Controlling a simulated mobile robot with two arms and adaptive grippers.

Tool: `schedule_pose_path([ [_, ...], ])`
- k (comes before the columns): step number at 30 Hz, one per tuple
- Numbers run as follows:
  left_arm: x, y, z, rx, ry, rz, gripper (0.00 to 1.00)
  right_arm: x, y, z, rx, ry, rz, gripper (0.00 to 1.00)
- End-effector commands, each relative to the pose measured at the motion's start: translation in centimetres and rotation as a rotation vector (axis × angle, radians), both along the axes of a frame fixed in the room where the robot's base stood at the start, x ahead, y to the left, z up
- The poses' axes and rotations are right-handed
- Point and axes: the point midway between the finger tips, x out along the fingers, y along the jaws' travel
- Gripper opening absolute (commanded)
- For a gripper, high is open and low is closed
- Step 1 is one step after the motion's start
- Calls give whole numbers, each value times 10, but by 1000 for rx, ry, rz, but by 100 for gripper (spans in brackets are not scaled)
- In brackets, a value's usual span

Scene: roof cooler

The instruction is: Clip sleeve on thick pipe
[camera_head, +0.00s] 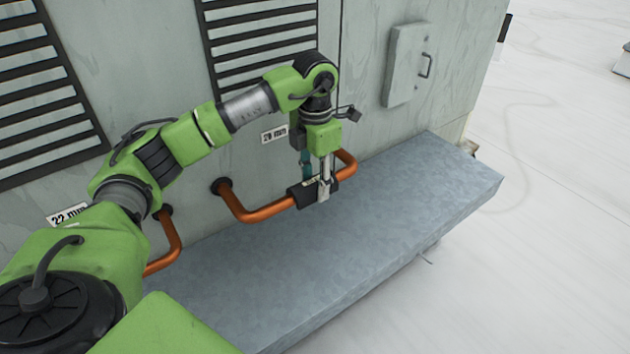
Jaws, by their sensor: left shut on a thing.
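The thick pipe (262,213) is a copper bend that comes out of the cooler wall under a label (273,134) that seems to read 28 mm. A short black sleeve (299,195) lies in line with the pipe's front run and covers part of it. I cannot tell whether it is fully seated around the pipe. My left gripper (323,190) reaches down from above and is shut on the sleeve, hiding its middle. My right gripper is not in view.
A thinner copper pipe (168,255) marked 22 mm (68,214) is at left, partly behind my left arm. A grey metal ledge (400,215) lies below the pipes, with its top clear. A wall panel with a handle (409,65) is at right.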

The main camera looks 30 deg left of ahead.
Motion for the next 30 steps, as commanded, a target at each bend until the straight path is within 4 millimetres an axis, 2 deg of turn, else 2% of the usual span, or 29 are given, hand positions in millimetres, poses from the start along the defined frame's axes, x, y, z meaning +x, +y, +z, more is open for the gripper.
schedule_pose_path([
  [1, 0, 0, 0, 0, 0, 0, 21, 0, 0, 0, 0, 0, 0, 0],
  [2, 0, 0, 0, 0, 0, 0, 44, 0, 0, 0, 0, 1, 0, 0],
  [3, 0, 0, 0, 0, 0, 0, 54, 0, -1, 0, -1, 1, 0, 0],
  [4, 0, 0, 0, 0, 0, 0, 56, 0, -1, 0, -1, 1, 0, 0],
  [13, 0, 0, 1, 0, 0, 0, 56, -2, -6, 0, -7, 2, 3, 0],
  [17, 1, 0, 8, -1, -3, 0, 56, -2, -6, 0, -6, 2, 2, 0],
  [20, 1, 0, 24, -2, -5, 0, 56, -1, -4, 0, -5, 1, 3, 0],
  [30, 1, 0, 98, 0, -4, 1, 56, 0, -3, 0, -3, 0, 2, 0],
])
